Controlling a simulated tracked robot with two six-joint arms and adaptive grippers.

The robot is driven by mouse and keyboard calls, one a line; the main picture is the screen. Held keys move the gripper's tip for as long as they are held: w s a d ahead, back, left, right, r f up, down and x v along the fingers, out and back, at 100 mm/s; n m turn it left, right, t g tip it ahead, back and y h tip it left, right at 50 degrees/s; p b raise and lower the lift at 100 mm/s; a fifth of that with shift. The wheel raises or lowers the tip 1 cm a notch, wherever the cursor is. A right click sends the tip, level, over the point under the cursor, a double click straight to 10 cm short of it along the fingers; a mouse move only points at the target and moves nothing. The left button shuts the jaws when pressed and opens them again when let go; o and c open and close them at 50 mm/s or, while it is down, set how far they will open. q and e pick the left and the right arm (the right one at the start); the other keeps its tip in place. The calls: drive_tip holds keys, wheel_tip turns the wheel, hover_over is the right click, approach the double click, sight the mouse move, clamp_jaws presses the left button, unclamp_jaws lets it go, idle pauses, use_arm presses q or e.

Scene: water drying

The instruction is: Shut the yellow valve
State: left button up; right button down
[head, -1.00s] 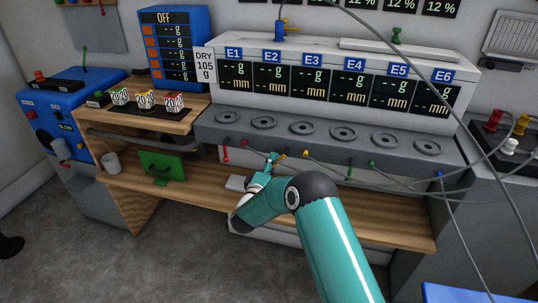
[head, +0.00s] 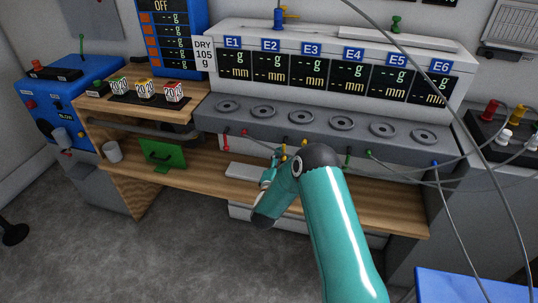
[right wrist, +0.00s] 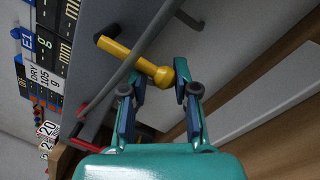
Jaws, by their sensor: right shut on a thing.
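A grey hose crosses in front of the handle. In the head view the valve (head: 283,153) is a small yellow spot under the grey ledge, below the E2 and E3 displays. My right gripper (head: 274,160) is there beside it, small and partly hidden by my own arm. My left gripper is in neither view.
A red valve (head: 226,142) hangs to the left under the same grey ledge (head: 300,133). Grey hoses hang on the right side. The floor at front left is clear.

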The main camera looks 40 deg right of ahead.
drive_tip(key=shift+s+d+r, duration=0.15)
drive_tip(key=shift+d+r, duration=0.15)
drive_tip(key=shift+r, duration=0.05)
drive_tip(key=c, duration=0.8)
unclamp_jaws()
drive_tip(key=shift+o, duration=0.2)
drive_tip(key=shift+a, duration=0.15)
drive_tip(key=shift+f, duration=0.1)
drive_tip(key=shift+s+a+f, duration=0.1)
drive_tip(key=shift+a, duration=0.3)
drive_tip(key=v, duration=1.1)
drive_tip(key=shift+f, duration=0.1)
